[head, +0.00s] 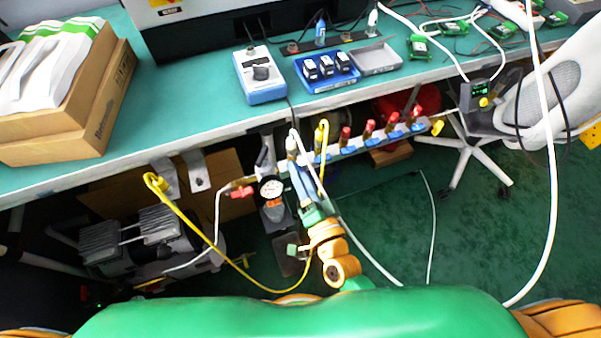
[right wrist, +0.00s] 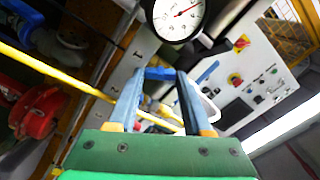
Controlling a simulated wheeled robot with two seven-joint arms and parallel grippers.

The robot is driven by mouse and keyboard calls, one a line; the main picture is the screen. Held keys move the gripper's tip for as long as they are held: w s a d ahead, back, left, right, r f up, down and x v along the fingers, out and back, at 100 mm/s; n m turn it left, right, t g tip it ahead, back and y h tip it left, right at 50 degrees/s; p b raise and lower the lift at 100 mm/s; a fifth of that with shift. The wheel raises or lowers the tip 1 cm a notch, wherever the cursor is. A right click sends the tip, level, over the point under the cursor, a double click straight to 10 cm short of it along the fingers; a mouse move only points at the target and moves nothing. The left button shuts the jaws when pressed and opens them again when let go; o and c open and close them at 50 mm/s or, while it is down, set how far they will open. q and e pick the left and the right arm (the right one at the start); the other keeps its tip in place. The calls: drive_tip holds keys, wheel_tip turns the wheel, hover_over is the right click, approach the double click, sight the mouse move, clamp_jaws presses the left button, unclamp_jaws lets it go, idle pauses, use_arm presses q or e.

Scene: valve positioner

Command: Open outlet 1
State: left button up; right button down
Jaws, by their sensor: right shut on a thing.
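The manifold (head: 340,154) is a pale bar under the bench edge, with several blue valve handles and red-capped outlets along it. A yellow hose (head: 322,165) joins it near its left end. A round pressure gauge (head: 270,189) sits left of it and also shows in the right wrist view (right wrist: 180,14). My right gripper (head: 294,160) reaches up to the manifold's left end. In the right wrist view its fingers are shut on a blue handle (right wrist: 160,73) at their tips. I cannot tell for sure which outlet this handle belongs to. My left gripper is out of view.
The bench top (head: 190,80) carries a blue meter box (head: 261,85), a blue tray (head: 325,72) and a cardboard box (head: 110,95). A compressor (head: 150,245) is below at left. White hoses and the yellow hose hang near my right arm.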

drive_tip(key=m, duration=0.6)
drive_tip(key=shift+f+b, duration=0.15)
drive_tip(key=shift+b, duration=0.15)
drive_tip(key=shift+m, duration=0.3)
drive_tip(key=c, duration=0.6)
unclamp_jaws()
drive_tip(key=v, duration=0.7)
drive_tip(key=shift+s, duration=0.1)
